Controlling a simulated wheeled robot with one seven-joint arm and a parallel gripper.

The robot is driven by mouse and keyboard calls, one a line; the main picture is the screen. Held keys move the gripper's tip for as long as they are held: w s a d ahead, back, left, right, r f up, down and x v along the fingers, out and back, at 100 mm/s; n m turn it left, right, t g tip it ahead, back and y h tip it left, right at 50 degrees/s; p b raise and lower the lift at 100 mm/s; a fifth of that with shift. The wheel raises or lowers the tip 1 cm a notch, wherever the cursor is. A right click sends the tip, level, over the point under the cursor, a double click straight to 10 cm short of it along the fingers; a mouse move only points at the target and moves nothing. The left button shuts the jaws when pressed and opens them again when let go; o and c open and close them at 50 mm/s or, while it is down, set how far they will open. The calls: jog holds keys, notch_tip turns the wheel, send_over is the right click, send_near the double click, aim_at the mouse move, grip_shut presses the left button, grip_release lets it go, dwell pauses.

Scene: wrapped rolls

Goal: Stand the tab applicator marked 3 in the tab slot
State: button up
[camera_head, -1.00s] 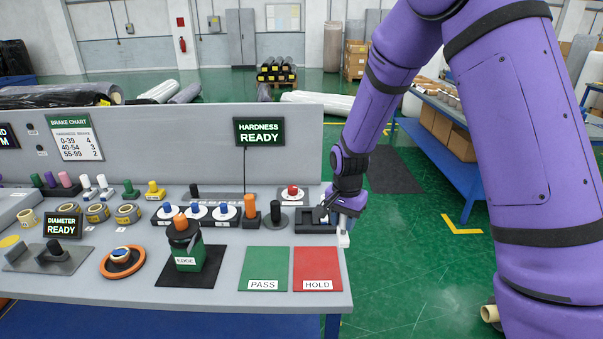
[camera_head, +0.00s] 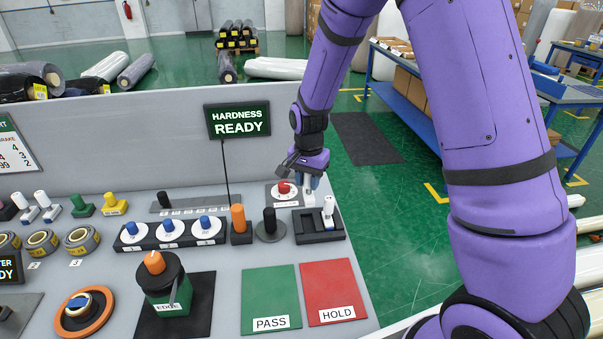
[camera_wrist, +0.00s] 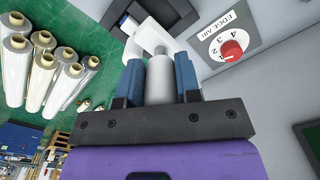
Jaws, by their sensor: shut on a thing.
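My gripper (camera_wrist: 161,72) has its blue fingers shut on the grey-white handle of a tab applicator (camera_wrist: 160,88) in the wrist view. A white foot shows just beyond the handle. In the head view my gripper (camera_head: 309,183) is just behind the black tab slot block (camera_head: 310,238), beside the red-knobbed dial. In the wrist view the block (camera_wrist: 180,12) lies just past the held applicator. No number 3 can be read on the applicator. I cannot tell whether its foot touches anything.
The EDGE AIR dial (camera_wrist: 232,46) is close to the right of my gripper in the wrist view. A black post (camera_head: 269,222) and an orange post (camera_head: 238,220) stand left of the block. The green PASS mat (camera_head: 270,295) and red HOLD mat (camera_head: 333,285) are clear.

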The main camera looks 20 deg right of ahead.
aim_at(308, 189)
jog(key=shift+a, duration=0.1)
jog(key=shift+s+f, duration=0.1)
jog(key=shift+f, duration=2.8)
jog(key=shift+f, duration=2.15)
jog(key=o, duration=1.1)
notch_tip(308, 189, up, 11)
jog(key=shift+f, duration=0.1)
